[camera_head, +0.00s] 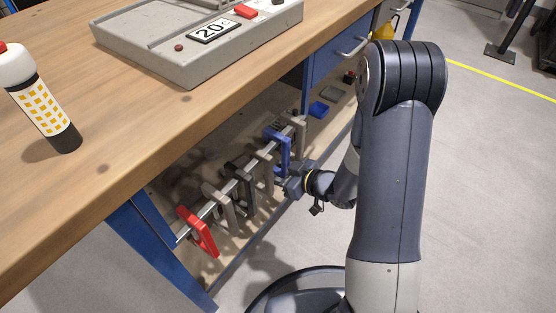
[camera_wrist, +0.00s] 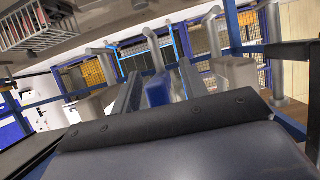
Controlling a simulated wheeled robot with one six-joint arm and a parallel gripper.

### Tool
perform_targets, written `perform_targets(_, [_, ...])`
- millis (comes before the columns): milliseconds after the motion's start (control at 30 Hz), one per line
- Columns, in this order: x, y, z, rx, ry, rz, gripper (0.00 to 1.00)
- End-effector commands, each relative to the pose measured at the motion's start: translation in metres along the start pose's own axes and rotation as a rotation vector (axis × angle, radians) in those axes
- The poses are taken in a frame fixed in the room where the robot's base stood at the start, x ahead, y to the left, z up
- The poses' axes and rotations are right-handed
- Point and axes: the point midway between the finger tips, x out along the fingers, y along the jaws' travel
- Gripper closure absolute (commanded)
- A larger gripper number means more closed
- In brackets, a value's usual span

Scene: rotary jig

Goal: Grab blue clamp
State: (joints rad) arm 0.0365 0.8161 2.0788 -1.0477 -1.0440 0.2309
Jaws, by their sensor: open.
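The blue clamp (camera_head: 284,150) hangs on a metal rail under the workbench, in a row with other clamps. My gripper (camera_head: 291,185) is beside the lower part of the blue clamp, and its jaws are open. In the wrist view a blue piece of the clamp (camera_wrist: 158,91) shows between two grey bars that look like my gripper's fingers. I cannot tell whether either finger touches it. The dark body of the gripper hides the lower part of that view.
A red clamp (camera_head: 202,234) hangs at the near end of the rail. Grey and dark clamps (camera_head: 244,188) hang between it and the blue one. The wooden bench top (camera_head: 150,120) overhangs the rail. A blue bench leg (camera_head: 155,245) stands at the near end.

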Motion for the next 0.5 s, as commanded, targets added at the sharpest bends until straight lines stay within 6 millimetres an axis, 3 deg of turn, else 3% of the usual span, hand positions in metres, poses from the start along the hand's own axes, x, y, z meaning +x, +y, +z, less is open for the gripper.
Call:
perform_targets(233, [0.0009, 0.0, -0.0004, 0.0, 0.0, 0.0, 0.59])
perform_targets(500, [0.0007, -0.0001, -0.0004, 0.0, -0.001, 0.0, 0.81])
